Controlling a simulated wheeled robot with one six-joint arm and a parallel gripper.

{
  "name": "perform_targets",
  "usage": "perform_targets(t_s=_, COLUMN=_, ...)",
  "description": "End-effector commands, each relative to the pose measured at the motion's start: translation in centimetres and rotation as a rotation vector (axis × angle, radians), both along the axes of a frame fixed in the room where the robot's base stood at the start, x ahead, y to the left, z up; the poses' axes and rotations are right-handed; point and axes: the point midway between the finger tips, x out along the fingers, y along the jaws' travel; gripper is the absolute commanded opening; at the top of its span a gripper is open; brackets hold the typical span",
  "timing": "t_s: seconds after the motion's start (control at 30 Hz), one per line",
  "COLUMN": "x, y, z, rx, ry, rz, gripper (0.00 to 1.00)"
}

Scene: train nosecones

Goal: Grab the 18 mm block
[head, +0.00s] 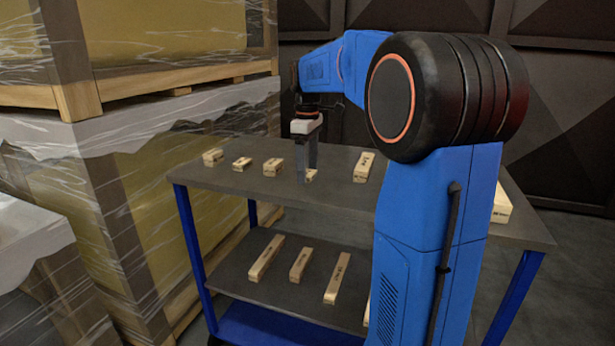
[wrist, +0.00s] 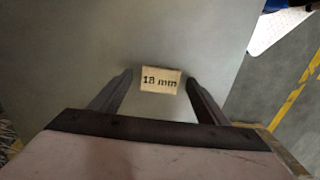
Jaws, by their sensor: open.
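The 18 mm block (wrist: 161,79) is a small pale wooden block with "18 mm" printed in dark letters. In the wrist view it lies on the grey tabletop between the tips of my gripper (wrist: 158,84). The fingers are open, one to each side of it, and I cannot tell whether either touches it. In the head view my gripper (head: 307,174) points down at the cart's top shelf, and the block (head: 312,175) shows partly behind a finger.
The cart's top shelf (head: 335,197) holds other wooden blocks: three to the left (head: 242,163), one to the right (head: 364,167) and one at the far right (head: 502,207). The lower shelf (head: 230,280) holds several longer blocks. Wrapped pallets (head: 150,200) stand close on the left.

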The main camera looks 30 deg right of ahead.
Motion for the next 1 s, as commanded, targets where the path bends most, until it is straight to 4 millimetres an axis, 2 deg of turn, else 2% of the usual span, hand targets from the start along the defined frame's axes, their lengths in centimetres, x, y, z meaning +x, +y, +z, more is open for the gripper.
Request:
perform_targets(t_s=0.17, x=0.0, y=0.0, z=0.0, rx=0.000, ry=0.000, rz=0.000, gripper=0.66)
perform_targets(t_s=0.33, x=0.0, y=0.0, z=0.0, rx=0.000, ry=0.000, rz=0.000, gripper=0.26)
perform_targets(t_s=0.67, x=0.0, y=0.0, z=0.3, rx=0.000, ry=-0.001, rz=0.000, gripper=0.25)
perform_targets(t_s=0.83, x=0.1, y=0.0, z=2.2, rx=-0.001, ry=-0.003, rz=0.000, gripper=0.25)
perform_targets(t_s=1.0, x=0.1, y=0.0, z=5.4, rx=-0.001, ry=-0.003, rz=0.000, gripper=0.25)
